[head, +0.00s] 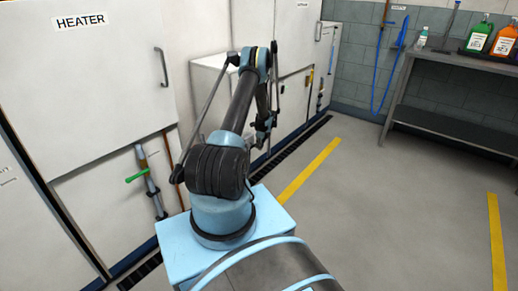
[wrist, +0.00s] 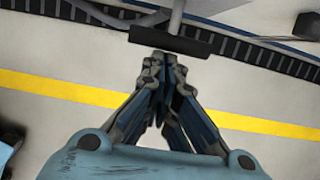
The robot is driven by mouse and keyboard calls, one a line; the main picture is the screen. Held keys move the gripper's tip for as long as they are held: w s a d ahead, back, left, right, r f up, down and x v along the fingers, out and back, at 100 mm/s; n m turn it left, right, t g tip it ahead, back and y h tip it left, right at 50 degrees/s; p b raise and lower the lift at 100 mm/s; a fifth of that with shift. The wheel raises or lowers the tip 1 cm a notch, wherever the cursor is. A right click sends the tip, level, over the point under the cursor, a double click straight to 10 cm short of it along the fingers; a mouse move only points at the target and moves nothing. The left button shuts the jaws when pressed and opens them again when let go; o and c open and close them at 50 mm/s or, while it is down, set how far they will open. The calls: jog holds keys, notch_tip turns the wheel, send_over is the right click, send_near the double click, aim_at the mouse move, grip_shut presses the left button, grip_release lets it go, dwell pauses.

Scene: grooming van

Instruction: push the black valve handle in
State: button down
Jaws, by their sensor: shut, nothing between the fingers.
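The black valve handle (wrist: 171,41) is a short dark bar on a grey stem at the top of the wrist view. My gripper (wrist: 160,58) is shut and empty, with its fingertips just below the bar in that picture. Whether they touch it I cannot tell. In the head view, my gripper (head: 263,138) is low in front of the white cabinets, partly behind my arm. I cannot make out the black handle there.
A white cabinet (head: 95,95) labelled HEATER stands at left, with a green valve handle (head: 137,175) on a pipe below. A dark floor grate (head: 290,146) and yellow line (head: 309,172) run along the cabinets. A grey bench (head: 455,124) with bottles stands right. Open floor lies between.

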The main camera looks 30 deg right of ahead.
jog(key=s+d+r, duration=0.2)
jog(key=s+r, duration=0.3)
jog(key=r, duration=0.4)
jog(key=shift+s+d, duration=0.2)
jog(key=shift+s, duration=0.15)
